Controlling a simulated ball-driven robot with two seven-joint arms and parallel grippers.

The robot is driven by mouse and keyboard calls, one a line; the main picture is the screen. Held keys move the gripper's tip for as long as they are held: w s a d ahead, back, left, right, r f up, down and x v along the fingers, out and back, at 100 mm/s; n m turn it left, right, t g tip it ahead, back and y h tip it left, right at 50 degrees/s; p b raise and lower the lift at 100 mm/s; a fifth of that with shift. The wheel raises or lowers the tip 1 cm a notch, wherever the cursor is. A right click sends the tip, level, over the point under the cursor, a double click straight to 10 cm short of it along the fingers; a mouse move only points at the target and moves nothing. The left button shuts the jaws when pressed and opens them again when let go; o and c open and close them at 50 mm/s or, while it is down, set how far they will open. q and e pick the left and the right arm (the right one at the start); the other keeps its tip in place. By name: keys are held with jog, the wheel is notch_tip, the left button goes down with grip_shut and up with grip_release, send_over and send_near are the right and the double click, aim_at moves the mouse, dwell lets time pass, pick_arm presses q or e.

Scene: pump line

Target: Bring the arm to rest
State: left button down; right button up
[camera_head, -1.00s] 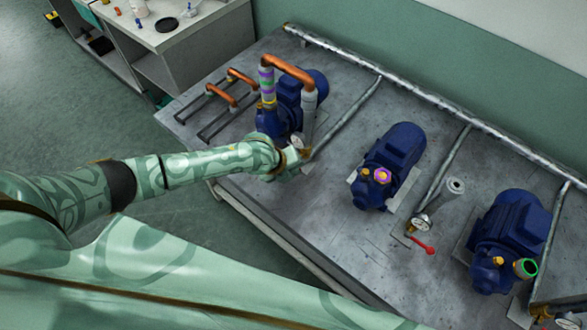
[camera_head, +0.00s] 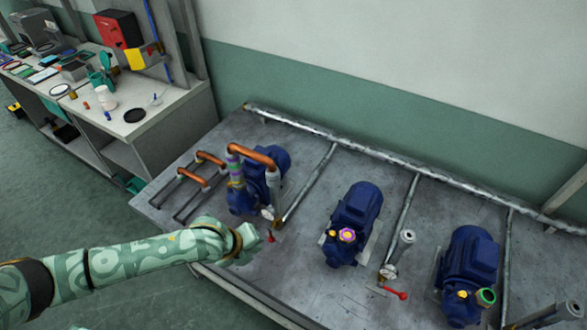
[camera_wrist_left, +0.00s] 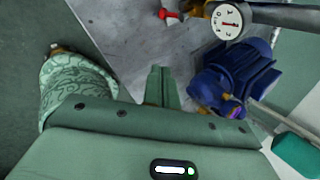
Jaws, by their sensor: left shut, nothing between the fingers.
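My left arm comes in from the left in the head view. Its gripper (camera_head: 247,244) is over the front edge of the metal bench, just in front of the left pump (camera_head: 252,188). In the left wrist view the two green fingers (camera_wrist_left: 162,86) are together with nothing between them. Past them that view shows a dial gauge (camera_wrist_left: 228,22), a red valve handle (camera_wrist_left: 166,13) and a blue pump (camera_wrist_left: 232,78). The gripper appears apart from all of these. My right gripper is in neither view.
The bench (camera_head: 310,285) carries a middle pump (camera_head: 355,215) and a right pump (camera_head: 470,262), with pipes, gauges and red handles (camera_head: 398,294) between. A copper-coloured pipe (camera_head: 252,154) rises at the left pump. A cluttered counter (camera_head: 165,110) stands at back left. Open floor (camera_head: 75,210) lies left.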

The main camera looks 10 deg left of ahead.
pick_arm(q)
jog(key=s+d+r+n+t, duration=0.3)
jog(key=s+d+r+n, duration=0.15)
jog(key=r+n, duration=0.4)
jog(key=s+a+r+n+g+y, duration=0.1)
jog(key=s+a+r+n+y, duration=0.1)
jog(key=s+a+n+y, duration=0.5)
jog(key=s+a+r+n+y, duration=0.1)
jog(key=s+a+r+n, duration=0.15)
jog(key=a+n, duration=0.55)
jog(key=s+d+f+m+g+h+b, duration=0.1)
jog(key=s+f+g, duration=0.1)
jog(key=f, duration=1.2)
jog(key=s+d+f+m+g+h+b, duration=0.1)
jog(key=f+h+b, duration=0.1)
jog(key=f, duration=1.2)
jog(key=s+f+n+g+h+b, duration=0.1)
jog(key=s+f+n+g+b, duration=0.1)
jog(key=s+f, duration=1.6)
jog(key=s+n+g, duration=0.1)
jog(key=s, duration=0.1)
jog(key=shift+s+d+f+h, duration=0.15)
jog(key=shift+s+f+h, duration=0.15)
jog(key=shift+f, duration=0.05)
